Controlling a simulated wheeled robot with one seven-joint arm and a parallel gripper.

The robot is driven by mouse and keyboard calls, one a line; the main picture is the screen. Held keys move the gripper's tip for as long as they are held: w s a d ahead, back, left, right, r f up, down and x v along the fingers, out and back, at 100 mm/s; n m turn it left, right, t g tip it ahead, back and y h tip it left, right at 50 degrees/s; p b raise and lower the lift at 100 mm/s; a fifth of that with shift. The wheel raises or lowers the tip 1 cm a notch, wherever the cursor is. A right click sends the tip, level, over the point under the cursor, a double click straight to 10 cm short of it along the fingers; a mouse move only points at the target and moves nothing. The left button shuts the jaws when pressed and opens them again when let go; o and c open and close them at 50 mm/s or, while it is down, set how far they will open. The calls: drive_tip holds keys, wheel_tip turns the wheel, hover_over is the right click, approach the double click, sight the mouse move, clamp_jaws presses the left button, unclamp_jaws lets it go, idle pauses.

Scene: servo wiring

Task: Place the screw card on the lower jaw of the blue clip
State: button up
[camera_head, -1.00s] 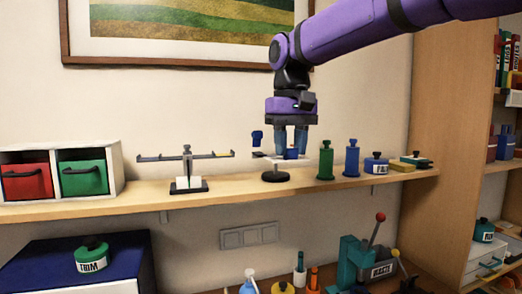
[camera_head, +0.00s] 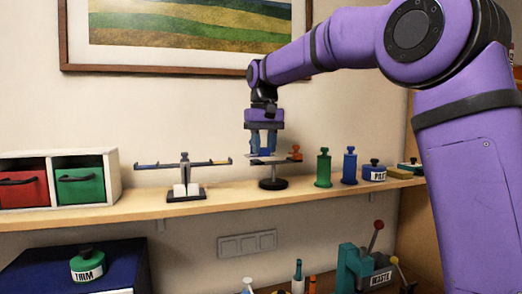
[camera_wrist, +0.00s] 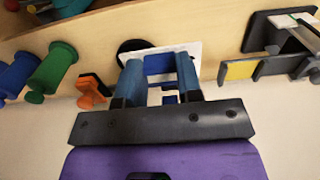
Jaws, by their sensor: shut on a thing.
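My gripper (camera_head: 263,150), with blue fingers, is above the small stand (camera_head: 272,184) on the shelf. In the wrist view the fingers (camera_wrist: 158,75) are shut on a blue block that sits on a flat white card (camera_wrist: 160,49), which I take for the screw card. The card is roughly level, over the stand's round black base (camera_wrist: 130,45). The blue clip is mostly hidden by gripper and card; a small blue part (camera_wrist: 170,99) just behind the card may be it. I cannot tell whether card and lower jaw touch. An orange clip (camera_head: 296,153) shows right of the gripper.
Green (camera_head: 323,168) and blue (camera_head: 349,166) bottle-shaped pieces and a labelled blue pot (camera_head: 374,172) stand to the right. A balance-like stand (camera_head: 186,180) is on the left. The wall is close behind. Shelf space between the two stands is clear.

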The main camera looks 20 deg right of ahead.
drive_tip(key=shift+w+f, duration=0.15)
drive_tip(key=shift+w, duration=1.1)
drive_tip(key=shift+s+f, duration=0.1)
drive_tip(key=shift+f, duration=0.5)
drive_tip(key=shift+f, duration=0.1)
drive_tip(key=o, duration=0.9)
wheel_tip(320, 180, up, 12)
drive_tip(key=shift+r, duration=0.1)
